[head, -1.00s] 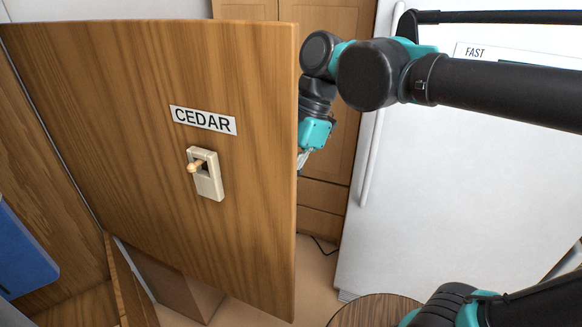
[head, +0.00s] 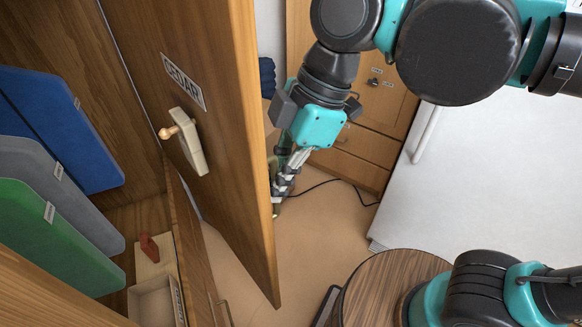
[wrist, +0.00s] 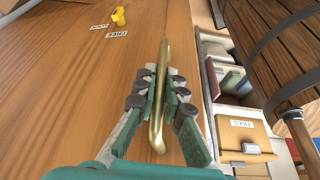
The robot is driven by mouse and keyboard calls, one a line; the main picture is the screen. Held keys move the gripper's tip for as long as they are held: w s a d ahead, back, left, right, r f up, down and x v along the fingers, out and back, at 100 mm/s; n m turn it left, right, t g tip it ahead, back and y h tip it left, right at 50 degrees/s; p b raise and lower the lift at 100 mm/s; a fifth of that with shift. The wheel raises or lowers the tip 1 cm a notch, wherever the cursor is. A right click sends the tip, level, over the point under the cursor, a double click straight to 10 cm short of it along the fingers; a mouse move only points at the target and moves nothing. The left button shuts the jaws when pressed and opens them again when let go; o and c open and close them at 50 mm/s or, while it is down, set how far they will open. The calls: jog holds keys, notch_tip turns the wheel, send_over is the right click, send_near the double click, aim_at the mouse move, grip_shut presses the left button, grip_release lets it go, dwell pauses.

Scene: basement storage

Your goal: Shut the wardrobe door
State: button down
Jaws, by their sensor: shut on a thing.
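The open wardrobe door (head: 205,110) is a wood panel marked CEDAR, seen at a steep angle in the head view. Its inner face carries a pale latch plate with a wooden knob (head: 187,142). My gripper (head: 280,185) is at the outer side of the door by its free edge, partly hidden there. In the wrist view my gripper (wrist: 155,95) is shut around an upright brass bar handle (wrist: 158,135) on the door's outer face (wrist: 60,95). A yellow knob (wrist: 118,16) and small labels are farther along that face.
Blue (head: 75,125), grey (head: 60,190) and green (head: 55,235) panels hang inside the wardrobe. Below is a compartment with a red-handled item (head: 150,247). A cabinet (head: 355,140) and white appliance (head: 480,185) stand beyond. A dark cable (head: 330,183) crosses the otherwise open floor.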

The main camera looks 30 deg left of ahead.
jog(key=shift+s+a, duration=0.15)
jog(key=shift+s, duration=0.25)
jog(key=c, duration=1.6)
grip_release()
jog(key=v, duration=1.2)
